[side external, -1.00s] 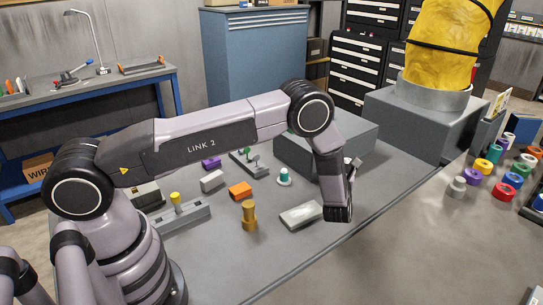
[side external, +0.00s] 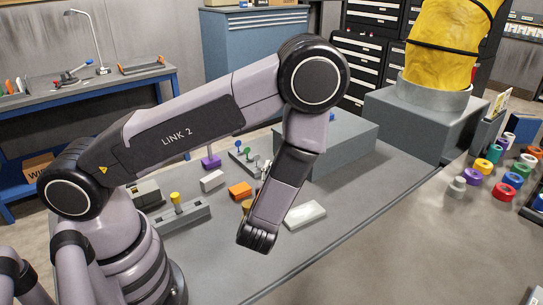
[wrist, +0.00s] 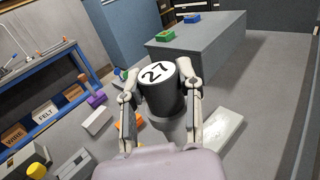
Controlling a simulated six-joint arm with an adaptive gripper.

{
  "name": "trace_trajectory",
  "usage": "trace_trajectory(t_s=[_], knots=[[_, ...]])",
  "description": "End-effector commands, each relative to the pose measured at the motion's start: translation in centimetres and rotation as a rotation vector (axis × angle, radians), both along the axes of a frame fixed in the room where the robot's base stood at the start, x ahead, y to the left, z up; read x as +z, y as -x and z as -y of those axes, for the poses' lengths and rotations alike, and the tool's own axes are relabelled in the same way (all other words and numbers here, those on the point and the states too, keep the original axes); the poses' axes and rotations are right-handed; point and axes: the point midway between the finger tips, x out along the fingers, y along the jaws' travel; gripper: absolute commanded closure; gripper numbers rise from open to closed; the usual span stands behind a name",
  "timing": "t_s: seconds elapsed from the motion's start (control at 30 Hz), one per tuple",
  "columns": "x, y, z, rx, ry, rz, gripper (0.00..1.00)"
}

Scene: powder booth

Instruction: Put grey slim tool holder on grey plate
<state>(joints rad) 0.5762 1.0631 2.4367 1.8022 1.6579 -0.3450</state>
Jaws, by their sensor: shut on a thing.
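My gripper (wrist: 158,88) is shut on a dark grey cylindrical tool holder (wrist: 160,100) with a white round label reading 27 on its top. A finger presses on each side of it, and a lighter grey lower part shows below. In the side view my arm hides most of the gripper and the tool holder. A light grey flat plate (side external: 305,215) lies on the table to the right of my wrist; it also shows in the wrist view (wrist: 222,130), right of the gripper. The tool holder is apart from the plate.
The table's right front is clear.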

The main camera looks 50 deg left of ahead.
Motion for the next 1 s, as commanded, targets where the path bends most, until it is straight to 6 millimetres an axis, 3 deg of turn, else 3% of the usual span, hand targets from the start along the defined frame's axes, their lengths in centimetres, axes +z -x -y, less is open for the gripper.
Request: trace_trajectory(t_s=[0.1,0.23,0.6,0.8,1.0], knots=[[1.2,2.7,-0.5,0.023,-0.002,0.001,1.00],[1.3,3.0,-0.9,0.038,0.002,0.004,1.00],[-2.9,-5.8,-1.0,0.042,0.004,0.005,1.00],[-6.5,-8.6,-0.9,0.039,0.002,0.002,1.00],[-7.8,-9.8,-0.9,0.038,0.001,0.002,1.00]])
